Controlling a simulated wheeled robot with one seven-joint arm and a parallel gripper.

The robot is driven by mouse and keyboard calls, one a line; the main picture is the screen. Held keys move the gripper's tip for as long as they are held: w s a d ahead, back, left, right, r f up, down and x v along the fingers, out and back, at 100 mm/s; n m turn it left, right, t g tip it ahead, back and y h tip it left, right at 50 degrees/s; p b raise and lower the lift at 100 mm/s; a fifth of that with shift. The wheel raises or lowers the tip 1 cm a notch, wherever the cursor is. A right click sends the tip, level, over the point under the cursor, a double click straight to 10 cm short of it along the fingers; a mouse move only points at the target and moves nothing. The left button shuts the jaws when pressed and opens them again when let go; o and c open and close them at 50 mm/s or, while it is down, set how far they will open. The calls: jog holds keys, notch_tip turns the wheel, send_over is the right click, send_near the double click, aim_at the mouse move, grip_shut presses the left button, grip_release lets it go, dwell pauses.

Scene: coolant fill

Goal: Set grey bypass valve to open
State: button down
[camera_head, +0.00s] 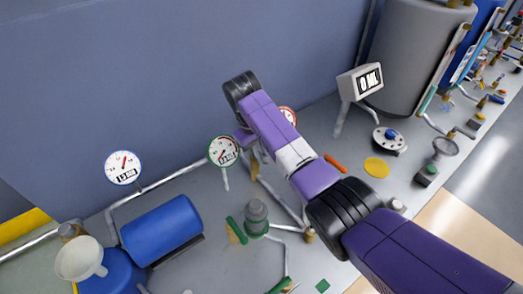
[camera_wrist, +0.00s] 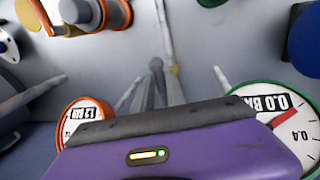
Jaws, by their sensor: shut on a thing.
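My gripper (camera_wrist: 157,68) shows in the wrist view beyond its purple housing, with its dark grey fingers drawn together at the tips. It is shut on the small handle of the grey bypass valve, which the fingers mostly hide, so I cannot tell the handle's angle. A brass fitting (camera_wrist: 174,70) on a pale pipe sits right beside the fingertips. In the head view my purple arm crosses from lower right to the wall side and hides the fingertips. A brass part (camera_head: 254,168) shows just below the wrist there.
A green-rimmed gauge (camera_head: 223,151) and an orange-rimmed gauge (camera_wrist: 82,118) flank my gripper closely. A blue-rimmed gauge (camera_head: 123,167), a blue cylinder (camera_head: 162,229) and a white funnel (camera_head: 79,259) stand left. A grey-green pump-like part (camera_head: 256,216) is in front. A display box (camera_head: 360,82) stands right.

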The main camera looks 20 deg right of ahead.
dwell(0.5)
jog(key=c, duration=1.3)
grip_release()
jog(key=shift+c, duration=0.2)
jog(key=shift+r, duration=0.1)
notch_tip(320, 180, up, 8)
jog(key=a+b, duration=0.1)
jog(key=shift+s+a+f+b, duration=0.25)
jog(key=shift+b, duration=0.05)
